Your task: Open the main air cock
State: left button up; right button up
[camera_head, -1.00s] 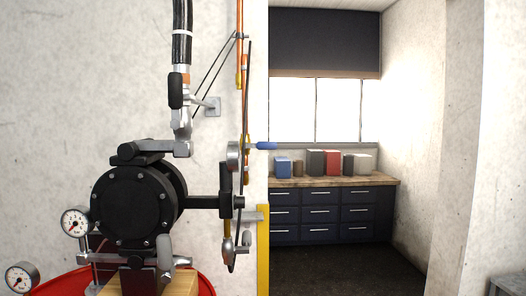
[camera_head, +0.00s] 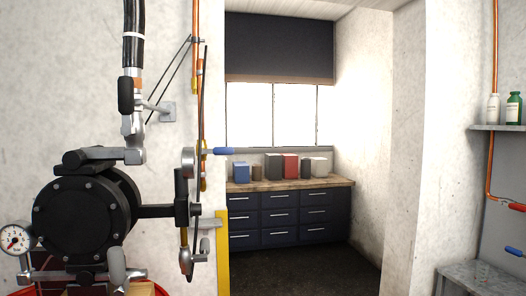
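No valve in view carries a readable label, so I cannot tell which one is the main air cock. A blue lever handle (camera_head: 223,151) sticks out level to the right from the pipework beside the black pump (camera_head: 82,217). At the right edge, a red handle (camera_head: 516,207) sits at the low end of a copper pipe (camera_head: 490,150). Below it is another blue handle (camera_head: 514,252), cut off by the frame. Neither of my grippers shows in the head view.
The pump stands at the left with a pressure gauge (camera_head: 14,238) and a black hose (camera_head: 133,45) above. A yellow post (camera_head: 222,255) stands right of it. Dark drawers (camera_head: 290,218) are at the back. A shelf (camera_head: 497,128) holds two bottles. Dark floor between is open.

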aim_at(216, 150)
jog(key=i+l+z, duration=0.2)
jog(key=l, duration=0.15)
jog(key=l+z, duration=0.15)
jog(key=l, duration=0.2)
jog(key=i+l+z, duration=0.2)
jog(key=l, duration=0.15)
jog(key=i+l+u, duration=0.2)
jog(key=i, duration=0.3)
jog(key=i+l+u, duration=0.15)
jog(key=i+l, duration=0.2)
jog(key=i, duration=0.15)
